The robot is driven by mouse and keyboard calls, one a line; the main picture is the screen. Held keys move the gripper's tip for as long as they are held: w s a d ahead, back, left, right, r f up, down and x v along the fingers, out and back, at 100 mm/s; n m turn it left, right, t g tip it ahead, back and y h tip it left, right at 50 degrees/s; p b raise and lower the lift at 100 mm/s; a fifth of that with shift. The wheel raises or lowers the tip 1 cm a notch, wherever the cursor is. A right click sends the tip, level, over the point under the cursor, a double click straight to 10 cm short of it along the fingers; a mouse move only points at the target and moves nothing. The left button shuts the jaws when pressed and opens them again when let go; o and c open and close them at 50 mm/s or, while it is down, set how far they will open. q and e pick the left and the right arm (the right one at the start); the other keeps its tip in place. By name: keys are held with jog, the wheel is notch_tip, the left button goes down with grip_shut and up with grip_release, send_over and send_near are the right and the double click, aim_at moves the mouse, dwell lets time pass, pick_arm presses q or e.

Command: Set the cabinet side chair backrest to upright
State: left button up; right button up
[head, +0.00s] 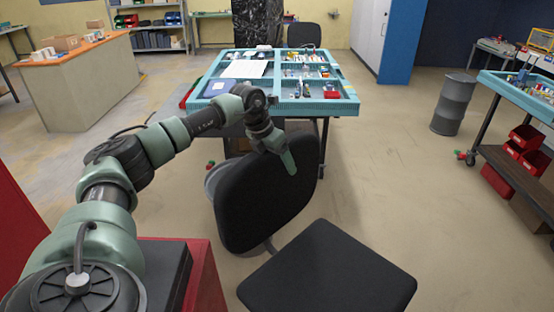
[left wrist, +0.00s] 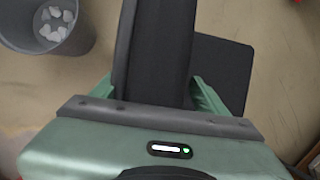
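The black side chair has its backrest (head: 262,200) tilted beside the black seat (head: 328,272) in the head view. My left gripper (head: 284,158) is at the backrest's top edge, with one green finger showing on its near side. In the left wrist view the backrest (left wrist: 160,55) runs between the two spread fingers of my left gripper (left wrist: 155,92). The fingers stand apart on either side of it; firm contact cannot be made out. The seat (left wrist: 222,70) shows behind on the right. My right gripper is in neither view.
A table with blue trays (head: 330,105) stands just beyond the chair, and another chair (head: 303,35) is behind it. A grey bin (left wrist: 75,40) is close by at the chair's left. A grey drum (head: 453,105) stands right. Floor right of the chair is clear.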

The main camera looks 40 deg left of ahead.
pick_arm(q)
jog(key=shift+a+r, duration=0.2)
jog(key=shift+a+r, duration=0.1)
jog(key=shift+r, duration=0.15)
jog(key=b+v, duration=0.2)
jog(key=v, duration=0.4)
jog(key=shift+s+r, duration=0.15)
jog(key=shift+s, duration=0.05)
jog(key=shift+s+r, duration=0.15)
jog(key=shift+r, duration=0.25)
